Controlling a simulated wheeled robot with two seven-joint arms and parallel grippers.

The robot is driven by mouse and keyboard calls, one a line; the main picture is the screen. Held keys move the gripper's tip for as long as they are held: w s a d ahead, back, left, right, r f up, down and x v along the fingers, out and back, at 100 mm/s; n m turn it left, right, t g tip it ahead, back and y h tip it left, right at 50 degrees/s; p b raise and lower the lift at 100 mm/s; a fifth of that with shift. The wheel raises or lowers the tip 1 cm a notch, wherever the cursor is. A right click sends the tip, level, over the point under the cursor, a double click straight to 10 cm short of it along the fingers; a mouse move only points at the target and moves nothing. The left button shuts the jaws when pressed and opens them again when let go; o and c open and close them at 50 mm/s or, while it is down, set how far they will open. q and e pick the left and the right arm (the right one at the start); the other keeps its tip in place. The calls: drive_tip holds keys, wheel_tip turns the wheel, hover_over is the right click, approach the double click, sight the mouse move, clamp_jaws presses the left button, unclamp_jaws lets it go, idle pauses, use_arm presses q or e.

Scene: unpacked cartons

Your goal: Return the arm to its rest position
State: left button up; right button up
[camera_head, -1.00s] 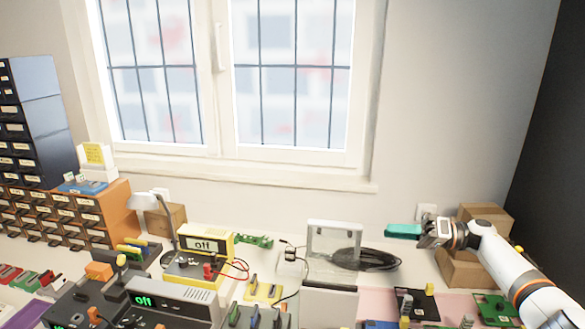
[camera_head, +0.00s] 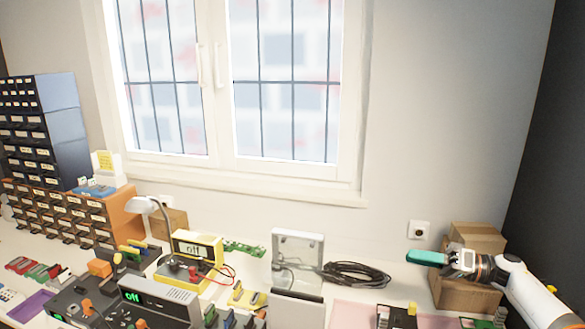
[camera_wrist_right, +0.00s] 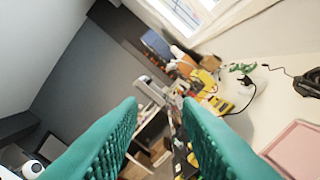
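My right arm comes in from the right edge of the head view. Its gripper (camera_head: 427,257) has teal fingers that point left, held up in front of the cardboard boxes at the bench's right end. In the right wrist view the two ridged teal fingers (camera_wrist_right: 165,112) stand well apart with nothing between them, so the gripper is open and empty. My left gripper is out of view.
Cardboard boxes (camera_head: 466,290) stand right by the wall, behind my right gripper. A yellow meter (camera_head: 197,250), a lamp (camera_head: 141,205) and drawer cabinets (camera_head: 66,217) crowd the left.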

drive_tip(key=s+a+f+m+t+h, duration=0.1)
drive_tip(key=a+f+m+t+h, duration=0.45)
drive_tip(key=a+f+t, duration=0.75)
drive_tip(key=s+d+f+n+g+h, duration=0.1)
drive_tip(key=s+f+g+h, duration=0.3)
drive_tip(key=s, duration=0.9)
drive_tip(key=s+d+f+n+g+h, duration=0.15)
drive_tip(key=s+g+h, duration=0.35)
drive_tip(key=s, duration=0.8)
drive_tip(key=s+d+f+g+h, duration=0.1)
drive_tip(key=s+f+g+h, duration=0.4)
drive_tip(key=s, duration=0.8)
wheel_tip(320, 180, down, 24)
drive_tip(key=s+g+y, duration=0.2)
drive_tip(key=g, duration=0.1)
drive_tip(key=s+d+f+g, duration=0.1)
drive_tip(key=s+d+f, duration=0.2)
drive_tip(key=s+f, duration=1.3)
drive_tip(key=shift+s+f+n, duration=0.2)
drive_tip(key=shift+f+n, duration=0.2)
drive_tip(key=shift+f, duration=0.05)
